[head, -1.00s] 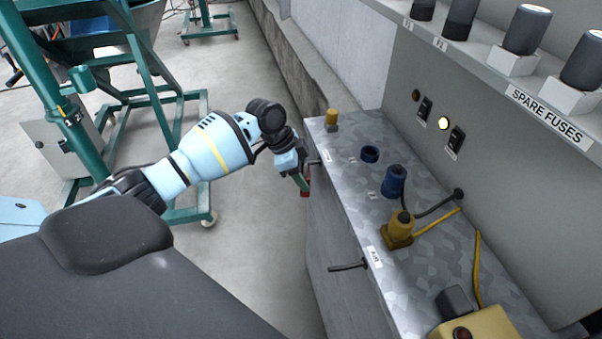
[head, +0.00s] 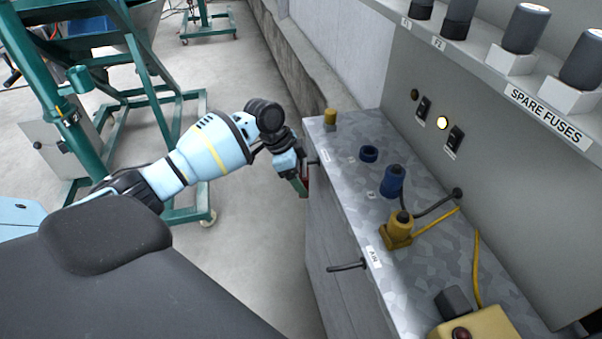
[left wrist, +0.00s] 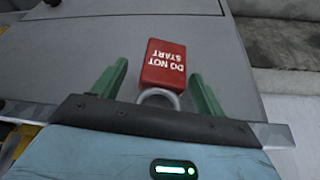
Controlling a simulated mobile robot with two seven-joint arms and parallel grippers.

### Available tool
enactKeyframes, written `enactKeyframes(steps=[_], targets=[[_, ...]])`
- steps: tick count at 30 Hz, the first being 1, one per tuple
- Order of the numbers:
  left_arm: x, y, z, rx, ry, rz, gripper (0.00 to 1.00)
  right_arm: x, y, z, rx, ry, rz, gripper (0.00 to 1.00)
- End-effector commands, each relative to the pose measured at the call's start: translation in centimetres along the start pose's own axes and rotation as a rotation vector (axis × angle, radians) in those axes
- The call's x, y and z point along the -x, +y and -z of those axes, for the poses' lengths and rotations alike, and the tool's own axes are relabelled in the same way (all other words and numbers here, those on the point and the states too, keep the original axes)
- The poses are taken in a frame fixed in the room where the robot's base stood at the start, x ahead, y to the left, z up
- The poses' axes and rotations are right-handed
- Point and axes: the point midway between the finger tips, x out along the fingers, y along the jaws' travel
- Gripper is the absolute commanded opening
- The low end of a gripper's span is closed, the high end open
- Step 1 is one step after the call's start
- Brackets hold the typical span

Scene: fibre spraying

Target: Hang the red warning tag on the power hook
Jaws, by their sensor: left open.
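The red warning tag (left wrist: 164,63), printed "DO NOT START", shows between the two green fingers of my left gripper (left wrist: 160,84) in the left wrist view. The fingers are open, with a gap on each side of the tag. Its pale loop (left wrist: 158,97) lies toward the palm. In the head view my left gripper (head: 301,189) points down beside the cabinet's side, and only a red sliver of the tag shows. The power hook (head: 313,162) sticks out of the cabinet edge just above. Whether the loop is on the hook is hidden. My right gripper is out of view.
The metal cabinet top (head: 345,205) carries a yellow plug (head: 398,229), a blue connector (head: 393,181) and a yellow box (head: 475,325). A second hook (head: 346,267), by the AIR label, sticks out nearer. A green frame (head: 150,100) stands left; floor between is clear.

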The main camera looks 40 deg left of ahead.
Motion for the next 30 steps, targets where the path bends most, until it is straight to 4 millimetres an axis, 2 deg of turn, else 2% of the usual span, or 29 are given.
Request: enactKeyframes(steps=[6,12,18,30], targets=[[4.0,-0.2,0.0,-0.001,0.004,0.012,0.72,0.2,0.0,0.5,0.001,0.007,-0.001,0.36],[6.7,-0.2,0.0,0.000,0.006,0.015,0.72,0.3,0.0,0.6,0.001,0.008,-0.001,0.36],[7.7,-0.2,0.0,-0.001,0.007,0.015,0.72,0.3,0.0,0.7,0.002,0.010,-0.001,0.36],[7.7,-0.3,0.0,0.000,0.007,0.016,0.72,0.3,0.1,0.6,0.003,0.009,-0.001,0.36]])
